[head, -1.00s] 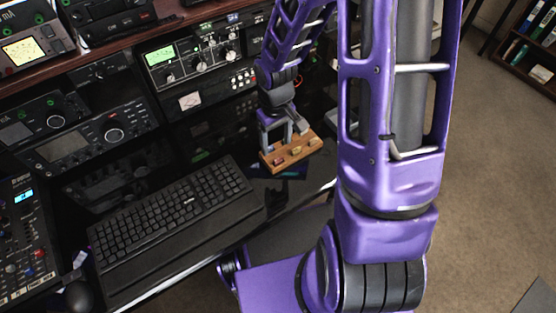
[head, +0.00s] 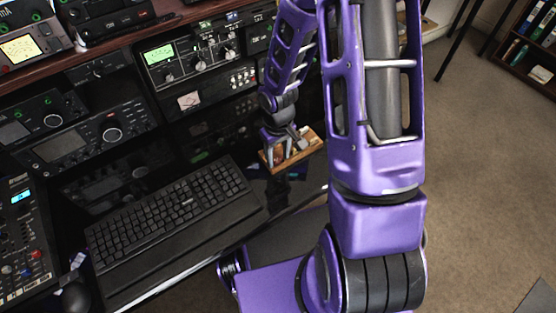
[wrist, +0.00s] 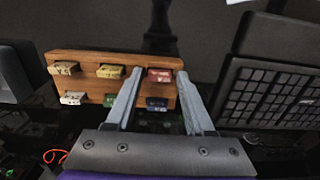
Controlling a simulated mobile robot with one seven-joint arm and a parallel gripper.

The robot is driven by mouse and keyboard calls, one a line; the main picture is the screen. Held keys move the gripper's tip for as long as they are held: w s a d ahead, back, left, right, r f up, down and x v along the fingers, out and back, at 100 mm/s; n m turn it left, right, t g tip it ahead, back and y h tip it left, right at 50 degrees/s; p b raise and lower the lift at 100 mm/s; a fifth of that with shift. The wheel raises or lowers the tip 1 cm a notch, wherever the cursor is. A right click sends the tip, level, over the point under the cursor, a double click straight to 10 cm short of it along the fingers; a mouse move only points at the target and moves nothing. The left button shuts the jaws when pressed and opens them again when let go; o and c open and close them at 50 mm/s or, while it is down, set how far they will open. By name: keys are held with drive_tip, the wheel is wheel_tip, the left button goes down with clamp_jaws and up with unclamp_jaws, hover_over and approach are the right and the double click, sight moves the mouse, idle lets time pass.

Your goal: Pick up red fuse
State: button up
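The red fuse (wrist: 160,75) sits in the far right corner of a wooden block in the wrist view. The wooden block (wrist: 90,84) also shows in the head view (head: 311,146), on the dark desk. My gripper (wrist: 158,73) is open, with one finger left of the red fuse and the other on its right side. A blue fuse (wrist: 157,103) lies nearer, between the fingers. In the head view my gripper (head: 284,163) is over the block and hides part of it; the red fuse is not clear there.
Two yellowish fuses (wrist: 110,71) (wrist: 63,68), a white fuse (wrist: 73,98) and a green fuse (wrist: 109,100) share the block. A keyboard (head: 170,212) lies beside it. Radio equipment (head: 195,55) stands behind.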

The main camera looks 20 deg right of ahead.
clamp_jaws()
